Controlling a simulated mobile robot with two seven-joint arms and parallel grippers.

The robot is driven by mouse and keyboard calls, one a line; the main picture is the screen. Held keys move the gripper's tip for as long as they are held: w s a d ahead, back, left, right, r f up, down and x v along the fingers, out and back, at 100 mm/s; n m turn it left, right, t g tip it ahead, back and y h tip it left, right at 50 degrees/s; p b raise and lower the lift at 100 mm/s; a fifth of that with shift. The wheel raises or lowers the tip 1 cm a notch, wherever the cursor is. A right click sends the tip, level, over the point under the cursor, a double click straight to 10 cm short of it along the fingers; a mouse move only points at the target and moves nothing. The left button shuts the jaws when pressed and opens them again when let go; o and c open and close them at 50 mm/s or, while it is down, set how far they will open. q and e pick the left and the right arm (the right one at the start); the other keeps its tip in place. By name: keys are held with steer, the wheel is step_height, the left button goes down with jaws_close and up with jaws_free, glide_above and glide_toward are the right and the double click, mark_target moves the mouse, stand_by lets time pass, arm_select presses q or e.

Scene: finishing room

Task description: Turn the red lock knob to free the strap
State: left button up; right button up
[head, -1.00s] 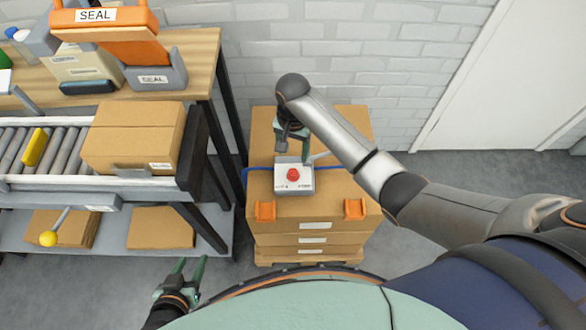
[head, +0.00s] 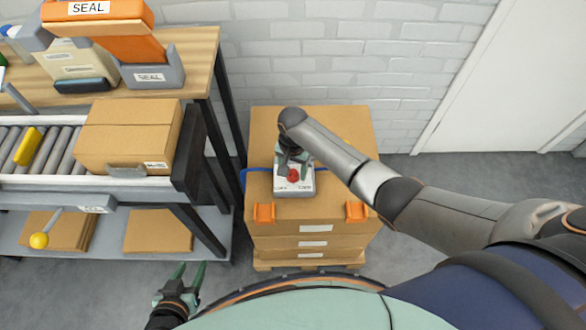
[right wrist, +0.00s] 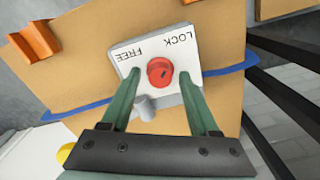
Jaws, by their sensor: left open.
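The red lock knob (head: 293,175) sits on a white plate with a grey base (head: 300,189) on top of the stacked cartons. The right wrist view shows the knob (right wrist: 160,71) between the words FREE and LOCK, with a small dark mark on its face. The blue strap (right wrist: 82,109) runs across the carton and to both sides of the base. My right gripper (right wrist: 160,74) is open above the plate, one green finger on each side of the knob, with gaps showing. My left gripper (head: 188,272) is open and empty at the lower left, away from the cartons.
Orange corner pieces (head: 264,213) (head: 357,211) sit on the carton's front edge. A roller conveyor with a carton (head: 128,135) and a wooden bench (head: 200,55) stand at the left. A white brick wall is behind; grey floor is free at the right.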

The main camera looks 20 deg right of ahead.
jaws_close()
steer(key=shift+r, duration=0.1)
stand_by(0.5)
steer(key=n+p, duration=0.1)
steer(key=n, duration=0.2)
steer(key=shift+p, duration=0.4)
steer(key=n+p, duration=0.1)
steer(key=n, duration=0.3)
steer(key=n+p, duration=0.1)
steer(key=n, duration=0.4)
steer(key=shift+n, duration=0.4)
steer(key=n, duration=0.4)
steer(key=shift+n, duration=0.7)
steer(key=shift+o, duration=0.8)
jaws_free()
